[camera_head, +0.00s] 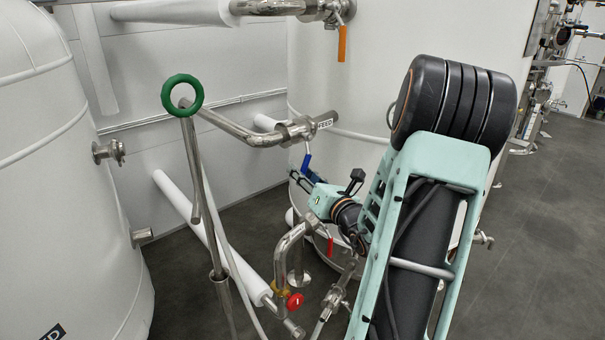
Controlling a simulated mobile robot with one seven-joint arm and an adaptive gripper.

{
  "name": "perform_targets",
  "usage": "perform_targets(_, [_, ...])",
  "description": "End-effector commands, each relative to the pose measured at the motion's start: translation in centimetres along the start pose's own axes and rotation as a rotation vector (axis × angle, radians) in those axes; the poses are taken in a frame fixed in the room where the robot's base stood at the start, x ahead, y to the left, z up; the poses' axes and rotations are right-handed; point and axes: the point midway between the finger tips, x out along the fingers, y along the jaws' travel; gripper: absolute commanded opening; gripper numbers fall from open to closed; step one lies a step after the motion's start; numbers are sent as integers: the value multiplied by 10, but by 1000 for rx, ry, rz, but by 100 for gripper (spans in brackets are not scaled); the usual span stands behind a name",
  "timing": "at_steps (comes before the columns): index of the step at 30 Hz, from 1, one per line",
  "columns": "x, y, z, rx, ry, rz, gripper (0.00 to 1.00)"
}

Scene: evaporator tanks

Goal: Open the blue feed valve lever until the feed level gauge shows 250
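The feed valve (297,130) sits on a steel pipe in the middle of the view, with a FEED label (325,124) beside it. Its blue lever (307,161) hangs down below the valve. My gripper (298,179) is just below the lever, reaching in from the right. Its fingertips are at or very near the lever's lower end; I cannot tell whether they touch it. The fingers are small and dark here, so their opening is unclear. No feed level gauge can be made out.
An orange lever (342,43) hangs from the upper pipe. A green handwheel (182,93) stands at left. A red lever (330,247) and a red knob (295,301) are on low pipes close to my arm. A white tank (60,170) fills the left.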

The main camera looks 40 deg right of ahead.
Motion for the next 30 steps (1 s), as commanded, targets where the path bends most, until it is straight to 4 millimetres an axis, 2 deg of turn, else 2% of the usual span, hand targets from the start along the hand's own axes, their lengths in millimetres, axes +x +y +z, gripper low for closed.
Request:
perform_targets(6, [0, 0, 0, 0, 0, 0, 28])
perform_targets(14, [0, 0, 0, -1, 0, 0, 0])
perform_targets(25, [0, 0, 0, -3, -1, 0, 0])
perform_targets(30, [1, -7, -4, -59, -12, 6, 0])
